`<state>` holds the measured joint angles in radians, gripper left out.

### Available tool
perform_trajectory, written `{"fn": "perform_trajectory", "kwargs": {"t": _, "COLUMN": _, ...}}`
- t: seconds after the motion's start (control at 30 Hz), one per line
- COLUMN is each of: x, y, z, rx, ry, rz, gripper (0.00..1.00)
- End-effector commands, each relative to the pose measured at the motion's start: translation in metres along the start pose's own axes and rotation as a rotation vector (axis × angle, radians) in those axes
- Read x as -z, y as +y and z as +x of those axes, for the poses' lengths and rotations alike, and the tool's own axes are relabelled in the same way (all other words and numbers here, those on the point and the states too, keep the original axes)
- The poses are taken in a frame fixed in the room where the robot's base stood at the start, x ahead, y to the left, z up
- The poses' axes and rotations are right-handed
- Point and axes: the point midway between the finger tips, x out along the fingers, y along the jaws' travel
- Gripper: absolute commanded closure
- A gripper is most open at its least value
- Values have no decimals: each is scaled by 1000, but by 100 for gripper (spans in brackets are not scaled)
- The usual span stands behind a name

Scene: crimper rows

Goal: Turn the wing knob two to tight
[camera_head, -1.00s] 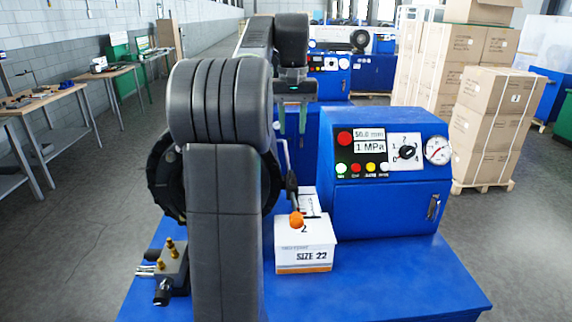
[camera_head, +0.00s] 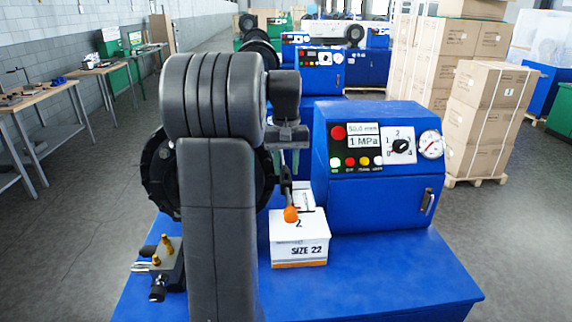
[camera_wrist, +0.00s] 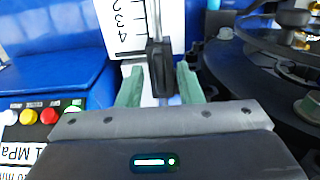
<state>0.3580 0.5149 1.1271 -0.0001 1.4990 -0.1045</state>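My gripper (camera_wrist: 159,72) is open, with its green fingers on either side of a black block (camera_wrist: 160,62) on a thin metal rod. Gaps show between the block and both fingers. A white plate numbered 2, 3, 4 (camera_wrist: 128,25) lies behind the rod. In the head view my gripper (camera_head: 288,165) points down above a dark lever with an orange ball (camera_head: 291,214), partly hidden by my arm. Two small brass knobs (camera_head: 162,250) stand on a grey metal block at the left. I cannot tell which part is wing knob two.
The blue control box (camera_head: 380,205) has lit buttons, a black dial knob (camera_head: 400,146) and a gauge (camera_head: 430,145). A white SIZE 22 box (camera_head: 299,240) stands on the blue table (camera_head: 400,275). In the wrist view, a dark round machine part (camera_wrist: 255,75) is close at the right.

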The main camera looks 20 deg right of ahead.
Motion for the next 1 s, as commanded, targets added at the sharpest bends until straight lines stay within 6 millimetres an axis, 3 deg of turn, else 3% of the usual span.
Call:
{"fn": "perform_trajectory", "kwargs": {"t": 0.1, "x": 0, "y": 0, "z": 0, "rx": 0, "ry": 0, "rz": 0, "gripper": 67}}
{"fn": "perform_trajectory", "kwargs": {"t": 0.27, "x": 0, "y": 0, "z": 0, "rx": 0, "ry": 0, "rz": 0, "gripper": 99}}
{"fn": "perform_trajectory", "kwargs": {"t": 0.3, "x": 0, "y": 0, "z": 0, "rx": 0, "ry": 0, "rz": 0, "gripper": 100}}
{"fn": "perform_trajectory", "kwargs": {"t": 0.67, "x": 0, "y": 0, "z": -1, "rx": 0, "ry": -1, "rz": 38, "gripper": 100}}
{"fn": "perform_trajectory", "kwargs": {"t": 1.0, "x": 0, "y": 0, "z": -3, "rx": 0, "ry": -2, "rz": 261, "gripper": 100}}
